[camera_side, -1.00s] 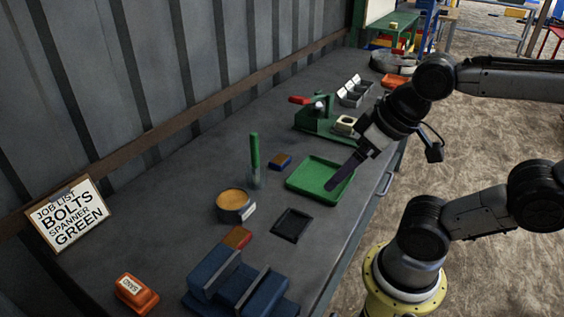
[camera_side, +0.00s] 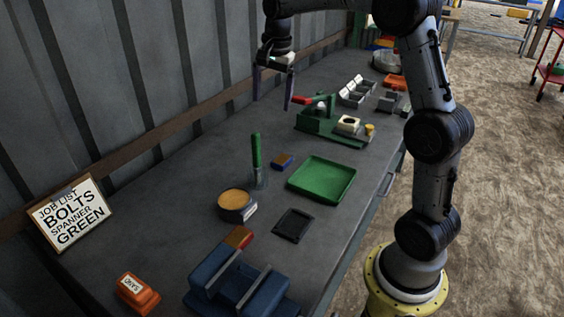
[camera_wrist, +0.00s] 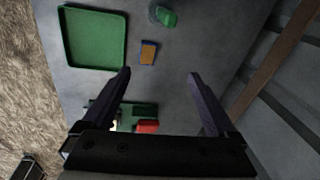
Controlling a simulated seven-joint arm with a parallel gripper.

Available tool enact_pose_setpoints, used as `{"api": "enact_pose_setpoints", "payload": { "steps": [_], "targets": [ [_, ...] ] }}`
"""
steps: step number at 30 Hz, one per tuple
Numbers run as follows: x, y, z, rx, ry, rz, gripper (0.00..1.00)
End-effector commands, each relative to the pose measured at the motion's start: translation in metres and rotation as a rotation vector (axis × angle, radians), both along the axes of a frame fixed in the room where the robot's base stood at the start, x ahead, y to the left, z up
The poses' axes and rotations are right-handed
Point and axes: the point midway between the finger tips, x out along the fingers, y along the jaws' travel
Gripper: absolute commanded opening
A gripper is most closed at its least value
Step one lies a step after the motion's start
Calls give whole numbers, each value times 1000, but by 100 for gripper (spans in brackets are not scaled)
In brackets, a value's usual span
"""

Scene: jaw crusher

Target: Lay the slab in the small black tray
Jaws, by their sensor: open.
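The small black tray (camera_side: 293,225) lies flat and empty near the front of the bench. No piece is clearly marked as the slab. A flat blue piece with a brown top (camera_side: 282,161) lies left of the green tray and also shows in the wrist view (camera_wrist: 149,52). A similar red-edged piece with a brown top (camera_side: 238,237) lies beside the blue vise. My gripper (camera_side: 272,104) is open and empty, raised above the bench near the wall. In the wrist view, its fingers (camera_wrist: 159,73) are spread wide with nothing between them.
A green tray (camera_side: 322,180) lies empty mid-bench. Behind it stands a green machine (camera_side: 318,122) with a red handle. A green-handled upright tool (camera_side: 256,155), a round tin (camera_side: 235,203), a blue vise (camera_side: 240,284) and an orange block (camera_side: 137,293) stand nearby. The corrugated wall runs along the left.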

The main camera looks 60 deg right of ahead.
Motion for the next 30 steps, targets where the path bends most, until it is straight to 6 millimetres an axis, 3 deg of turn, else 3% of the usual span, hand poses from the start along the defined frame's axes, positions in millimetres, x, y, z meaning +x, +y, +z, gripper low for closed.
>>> {"api": "enact_pose_setpoints", "payload": {
  "steps": [3, 9, 14, 24, 30],
  "targets": [
    [13, -34, -41, 27, 64, -58, 92],
    [9, -60, -84, 59, 135, -107, 92],
    [6, -64, -101, 63, 142, -117, 92],
    [6, -63, -160, 63, 141, -114, 92],
    [7, -63, -173, 61, 138, -114, 92]
  ]
}}
